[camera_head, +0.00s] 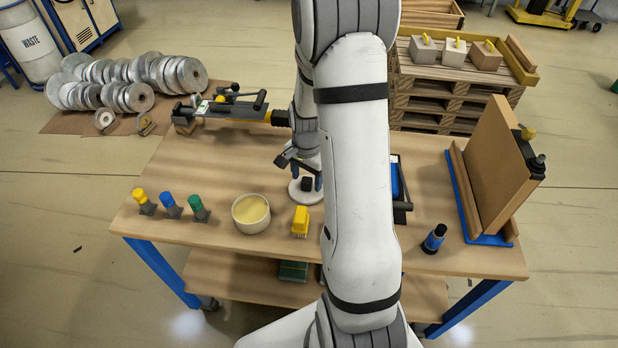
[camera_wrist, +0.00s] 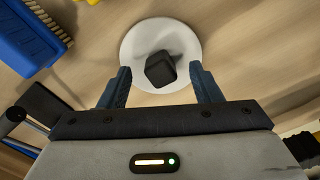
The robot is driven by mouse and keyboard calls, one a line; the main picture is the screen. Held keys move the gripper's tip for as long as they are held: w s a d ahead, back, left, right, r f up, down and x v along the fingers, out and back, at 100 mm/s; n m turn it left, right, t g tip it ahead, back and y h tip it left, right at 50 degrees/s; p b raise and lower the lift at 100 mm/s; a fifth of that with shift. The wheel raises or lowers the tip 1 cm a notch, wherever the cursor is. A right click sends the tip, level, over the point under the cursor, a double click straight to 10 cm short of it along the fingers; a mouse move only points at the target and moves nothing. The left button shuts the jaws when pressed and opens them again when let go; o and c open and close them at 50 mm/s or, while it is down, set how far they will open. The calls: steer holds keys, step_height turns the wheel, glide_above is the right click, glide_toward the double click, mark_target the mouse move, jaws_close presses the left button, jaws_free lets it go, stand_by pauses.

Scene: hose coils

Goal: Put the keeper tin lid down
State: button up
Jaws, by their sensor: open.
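The keeper tin lid (camera_head: 296,194) is a pale round disc with a black block-shaped knob. It lies flat on the wooden bench, apart from the tin. In the wrist view the lid (camera_wrist: 136,48) sits just ahead of my gripper (camera_wrist: 159,70), with the knob (camera_wrist: 161,68) between the two spread blue fingers. My gripper is open, with a gap on each side of the knob. In the head view my gripper (camera_head: 306,179) is low over the lid, partly hidden by my arm. A round cream tin (camera_head: 251,228) with a yellowish inside stands uncovered to the left of the lid.
A yellow brush (camera_head: 300,221) stands close in front of the lid. Three capped pieces, yellow, blue (camera_head: 171,206) and green, stand at the left. A blue-and-black bottle (camera_head: 434,239) and an upright board (camera_head: 497,165) are at the right. A clamp-like tool (camera_head: 230,107) lies behind.

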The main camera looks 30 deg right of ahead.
mark_target(307, 180)
step_height(307, 180, up, 11)
steer(key=s+a+r+n+t, duration=0.1)
steer(key=s+a+r+n, duration=0.4)
steer(key=s, duration=0.3)
steer(key=s+a+r+n+t, duration=0.2)
steer(key=s+a+r+n, duration=0.3)
steer(key=s, duration=0.4)
steer(key=a+n, duration=0.1)
steer(key=n, duration=0.1)
steer(key=shift+a+n, duration=0.3)
steer(key=shift+a, duration=0.1)
